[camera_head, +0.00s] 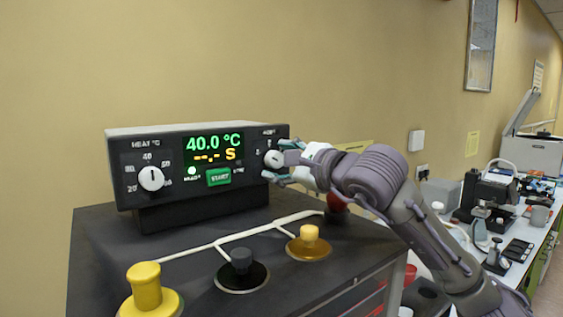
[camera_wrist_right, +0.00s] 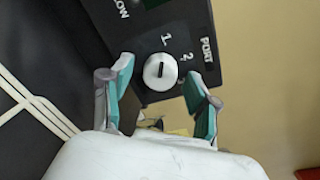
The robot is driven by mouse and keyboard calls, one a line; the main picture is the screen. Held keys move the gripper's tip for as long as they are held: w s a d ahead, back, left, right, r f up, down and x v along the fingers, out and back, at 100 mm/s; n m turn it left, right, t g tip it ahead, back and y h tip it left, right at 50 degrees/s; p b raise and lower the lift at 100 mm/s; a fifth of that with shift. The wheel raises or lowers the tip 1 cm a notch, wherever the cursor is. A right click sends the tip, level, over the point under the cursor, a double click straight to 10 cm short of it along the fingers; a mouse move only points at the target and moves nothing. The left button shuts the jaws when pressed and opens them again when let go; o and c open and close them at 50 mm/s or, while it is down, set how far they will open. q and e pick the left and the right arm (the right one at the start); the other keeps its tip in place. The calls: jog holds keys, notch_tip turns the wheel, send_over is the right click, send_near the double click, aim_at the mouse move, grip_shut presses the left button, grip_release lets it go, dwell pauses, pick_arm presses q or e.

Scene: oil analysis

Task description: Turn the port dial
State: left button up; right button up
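The port dial (camera_head: 273,159) is a white round knob on the right end of the dark control unit's front (camera_head: 165,209). In the right wrist view the port dial (camera_wrist_right: 160,72) has a dark slot pointing roughly up toward the "1" mark, beside "2" and the word PORT. My right gripper (camera_head: 281,161) is at the dial, its fingers apart on either side of it. In the wrist view the teal fingertips of the gripper (camera_wrist_right: 160,82) straddle the dial with gaps visible, so contact is not seen. My left gripper is not in view.
The unit also has a heat dial (camera_head: 151,178), a green START button (camera_head: 218,177) and a display (camera_head: 213,147) reading 40.0 °C. Yellow (camera_head: 147,287), black (camera_head: 241,262) and gold (camera_head: 309,238) knobs stand on the dark bench top. A cluttered side bench lies at right.

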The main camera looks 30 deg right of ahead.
jog(key=s+d, duration=0.2)
jog(key=s, duration=1)
jog(key=shift+r, duration=0.4)
jog(key=shift+w, duration=0.1)
